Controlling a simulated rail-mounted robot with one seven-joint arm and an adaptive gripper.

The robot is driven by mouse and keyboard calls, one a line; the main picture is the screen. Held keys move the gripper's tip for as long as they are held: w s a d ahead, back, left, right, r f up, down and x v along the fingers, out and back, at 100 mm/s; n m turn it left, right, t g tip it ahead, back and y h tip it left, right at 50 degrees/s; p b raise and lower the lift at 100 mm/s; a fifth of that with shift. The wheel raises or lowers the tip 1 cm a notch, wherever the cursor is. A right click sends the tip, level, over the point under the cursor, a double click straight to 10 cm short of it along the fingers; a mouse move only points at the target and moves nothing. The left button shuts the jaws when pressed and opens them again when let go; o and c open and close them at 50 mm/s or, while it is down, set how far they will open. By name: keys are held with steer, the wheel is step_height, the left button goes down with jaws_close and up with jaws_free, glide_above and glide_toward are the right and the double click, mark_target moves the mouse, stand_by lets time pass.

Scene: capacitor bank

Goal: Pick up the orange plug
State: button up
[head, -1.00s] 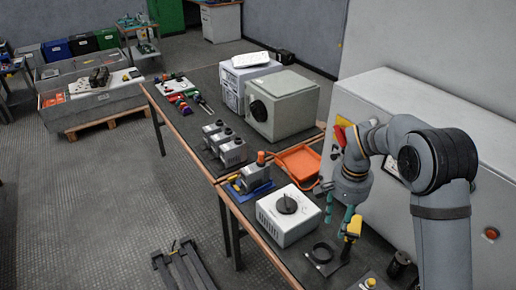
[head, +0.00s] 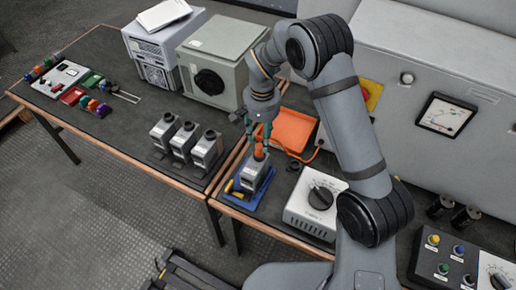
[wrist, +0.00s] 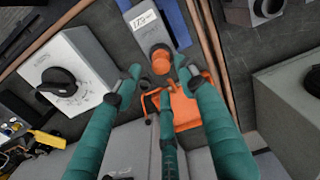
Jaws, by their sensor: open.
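The orange plug (head: 259,153) sits on top of a grey capacitor unit (head: 254,176), which stands upright on a blue tray (head: 240,201). The wrist view shows the plug (wrist: 162,60) as a short orange cylinder on a dark collar at the end of the labelled grey unit (wrist: 155,25). My gripper (head: 257,135) is above the plug with its green fingers pointing down. In the wrist view, my gripper (wrist: 159,72) is open and empty, with fingertips spread on either side of the plug. I cannot tell whether any finger touches it.
An orange tray (head: 290,130) lies behind the plug. A white box with a black dial (head: 315,200) stands to the right. Several similar grey units (head: 185,145) stand to the left. A large grey box (head: 220,60) is at the back.

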mark_target(259, 146)
steer(key=f, duration=0.1)
steer(key=f+p, duration=0.1)
steer(key=f, duration=0.1)
steer(key=shift+s+a+f+p, duration=0.2)
steer(key=shift+s+a+p, duration=0.05)
steer(key=shift+a+p, duration=0.1)
steer(key=shift+d+f, duration=0.1)
steer(key=shift+f, duration=0.6)
steer(key=shift+c, duration=0.2)
jaws_close()
